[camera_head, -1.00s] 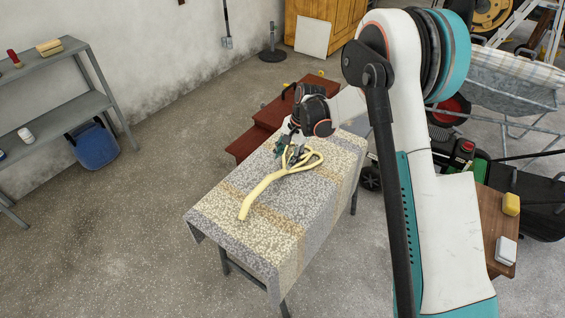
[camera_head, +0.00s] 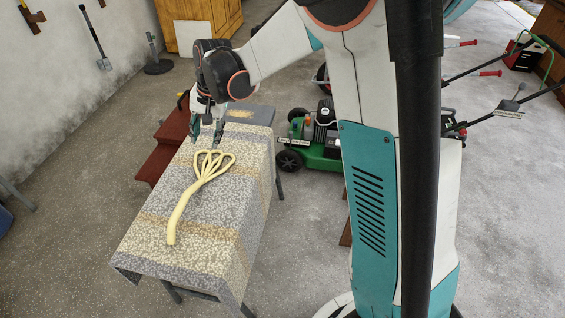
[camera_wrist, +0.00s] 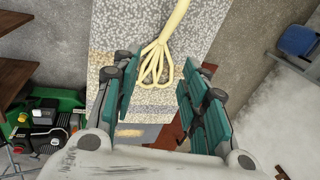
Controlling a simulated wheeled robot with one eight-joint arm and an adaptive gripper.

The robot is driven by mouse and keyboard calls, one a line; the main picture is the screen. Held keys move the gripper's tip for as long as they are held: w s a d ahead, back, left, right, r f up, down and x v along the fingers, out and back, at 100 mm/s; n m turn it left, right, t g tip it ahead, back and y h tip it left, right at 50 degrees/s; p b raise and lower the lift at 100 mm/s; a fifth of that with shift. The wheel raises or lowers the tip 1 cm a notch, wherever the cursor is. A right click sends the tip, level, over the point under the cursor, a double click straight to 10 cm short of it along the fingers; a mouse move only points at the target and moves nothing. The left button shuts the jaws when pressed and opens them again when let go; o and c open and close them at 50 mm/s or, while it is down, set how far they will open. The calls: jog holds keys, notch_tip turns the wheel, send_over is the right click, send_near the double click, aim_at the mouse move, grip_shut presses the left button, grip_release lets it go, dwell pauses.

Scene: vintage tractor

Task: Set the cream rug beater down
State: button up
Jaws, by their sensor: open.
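The cream rug beater (camera_head: 193,195) lies on the cloth-covered table (camera_head: 140,243) in the head view. Its looped head points toward the far end and its handle toward the near end. My gripper (camera_head: 207,136) is just above and beyond the looped head, open, with nothing between its fingers. In the wrist view the rug beater (camera_wrist: 158,58) lies on the patterned cloth ahead of the open fingers of my gripper (camera_wrist: 158,95), apart from them.
Red steps (camera_head: 166,145) stand against the table's left side. A green mower (camera_head: 318,145) stands to the right on the floor. A wooden cabinet (camera_head: 215,12) and a leaning white panel (camera_head: 193,38) are at the back. The floor at left is largely clear.

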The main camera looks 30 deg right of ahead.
jog(key=s+d+r+n+t, duration=0.1)
jog(key=s+d+r, duration=0.2)
jog(key=s+r, duration=0.4)
jog(key=s+d+r+n+t+h, duration=0.1)
jog(key=s+d+n+t, duration=0.1)
jog(key=s, duration=0.8)
jog(key=s+d+r+n+t+h, duration=0.1)
jog(key=s+d+n+t, duration=0.1)
jog(key=s, duration=0.9)
jog(key=d+n, duration=0.1)
jog(key=d, duration=0.1)
jog(key=shift+d+r+n, duration=0.3)
jog(key=shift+d+r, duration=0.1)
jog(key=shift+s, duration=0.1)
